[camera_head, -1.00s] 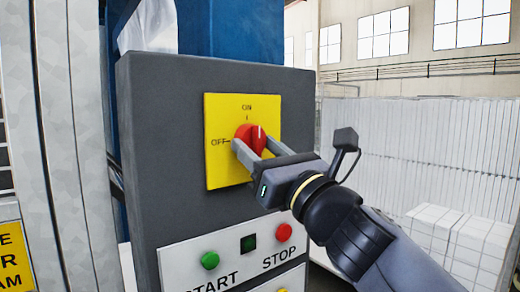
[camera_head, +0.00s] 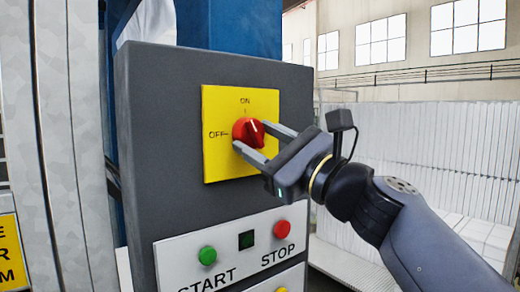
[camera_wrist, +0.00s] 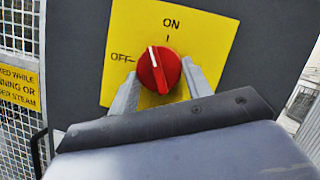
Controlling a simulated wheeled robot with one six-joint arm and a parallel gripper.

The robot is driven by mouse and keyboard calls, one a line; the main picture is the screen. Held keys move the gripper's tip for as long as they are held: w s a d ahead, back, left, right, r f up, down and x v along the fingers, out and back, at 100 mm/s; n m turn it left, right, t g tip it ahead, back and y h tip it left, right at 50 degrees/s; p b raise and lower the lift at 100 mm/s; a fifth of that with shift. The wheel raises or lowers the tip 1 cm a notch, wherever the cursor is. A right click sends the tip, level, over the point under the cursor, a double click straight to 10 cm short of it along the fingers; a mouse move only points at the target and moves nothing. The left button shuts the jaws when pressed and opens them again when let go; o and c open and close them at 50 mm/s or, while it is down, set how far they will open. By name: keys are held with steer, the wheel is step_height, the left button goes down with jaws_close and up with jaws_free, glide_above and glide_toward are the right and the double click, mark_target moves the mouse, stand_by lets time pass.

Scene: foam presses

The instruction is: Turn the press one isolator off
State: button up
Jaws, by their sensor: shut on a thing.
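The press isolator is a round red knob (camera_head: 247,131) on a yellow plate (camera_head: 218,165) marked ON at the top and OFF at the left. It also shows in the wrist view (camera_wrist: 160,72). There its white mark tilts a little left of straight up, between ON and OFF. My gripper (camera_head: 253,138) reaches in from the right, its two fingers at opposite sides of the knob. In the wrist view my gripper (camera_wrist: 161,80) is shut on the knob, one finger at lower left and one at lower right. The ON and OFF letters are unobstructed.
The grey control box (camera_head: 150,130) carries a panel below with a green START button (camera_head: 207,256) and a red STOP button (camera_head: 282,229). A metal post (camera_head: 60,120) stands at left. White stacked blocks (camera_head: 470,230) are behind my arm.

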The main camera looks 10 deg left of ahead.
steer(key=n+g, duration=0.1)
steer(key=n, duration=0.1)
steer(key=n+g, duration=0.1)
steer(key=n, duration=0.2)
steer(key=n+g, duration=0.1)
steer(key=n, duration=0.2)
steer(key=shift+w+d+r+g, duration=0.15)
steer(key=shift+w+r+g, duration=0.1)
steer(key=shift+r+g, duration=0.15)
steer(key=n+h, duration=0.1)
steer(key=n, duration=0.2)
steer(key=n+g, duration=0.1)
steer(key=n, duration=0.1)
steer(key=shift+r+n+h+p, duration=0.2)
steer(key=shift+n+h+p, duration=0.2)
steer(key=o, duration=1)
steer(key=b+v, duration=0.2)
steer(key=v, duration=0.8)
steer(key=shift+s+d, duration=0.1)
steer(key=shift+d, duration=0.3)
steer(key=shift+a, duration=0.1)
